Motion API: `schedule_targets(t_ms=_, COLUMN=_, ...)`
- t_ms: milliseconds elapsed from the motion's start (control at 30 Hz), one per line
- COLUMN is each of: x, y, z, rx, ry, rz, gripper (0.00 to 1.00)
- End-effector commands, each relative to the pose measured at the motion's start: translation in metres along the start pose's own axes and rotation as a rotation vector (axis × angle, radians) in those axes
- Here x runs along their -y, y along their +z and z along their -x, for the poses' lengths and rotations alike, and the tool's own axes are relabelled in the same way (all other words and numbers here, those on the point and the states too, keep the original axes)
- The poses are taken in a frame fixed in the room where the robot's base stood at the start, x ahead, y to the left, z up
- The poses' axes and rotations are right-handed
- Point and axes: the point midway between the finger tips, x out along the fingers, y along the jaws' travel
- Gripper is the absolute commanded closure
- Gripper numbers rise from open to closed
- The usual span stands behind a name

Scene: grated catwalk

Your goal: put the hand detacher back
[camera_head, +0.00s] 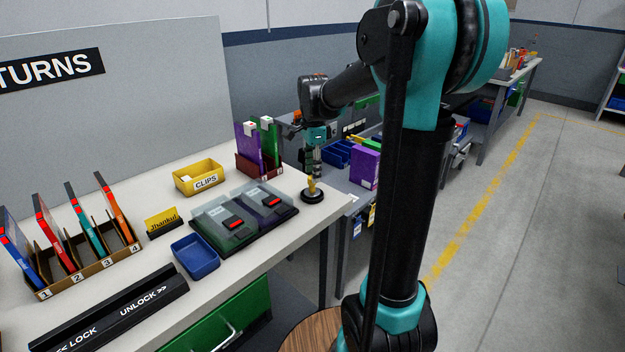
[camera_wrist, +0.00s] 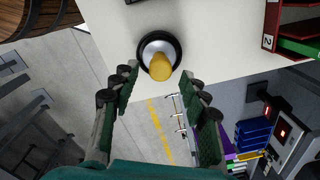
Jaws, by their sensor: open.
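A small yellow-topped piece, which looks like the hand detacher (camera_head: 311,184), stands on a round black base (camera_head: 312,197) near the right corner of the white counter. In the wrist view the yellow piece (camera_wrist: 159,67) shows with a silver collar inside the black ring (camera_wrist: 144,39). My gripper (camera_head: 315,172) hangs just above it. In the wrist view my gripper (camera_wrist: 157,84) is open, with its two green-padded fingers spread apart and nothing between them. The yellow piece lies ahead of the fingertips, between their lines. I cannot tell whether they touch it.
On the counter (camera_head: 250,264) are a yellow CLIPS bin (camera_head: 199,178), two dark cases with clear lids (camera_head: 245,214), a blue tray (camera_head: 195,256), a numbered rack (camera_head: 92,266) and a black LOCK/UNLOCK bar (camera_head: 120,312).

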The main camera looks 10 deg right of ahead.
Motion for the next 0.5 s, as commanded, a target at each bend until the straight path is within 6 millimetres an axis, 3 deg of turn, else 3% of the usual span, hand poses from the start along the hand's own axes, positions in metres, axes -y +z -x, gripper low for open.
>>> schedule_targets(t_ms=233, x=0.000, y=0.000, z=0.051, rx=0.000, ry=0.000, rz=0.000, gripper=0.55)
schedule_targets(t_ms=500, x=0.000, y=0.000, z=0.077, rx=0.000, ry=0.000, rz=0.000, gripper=0.55)
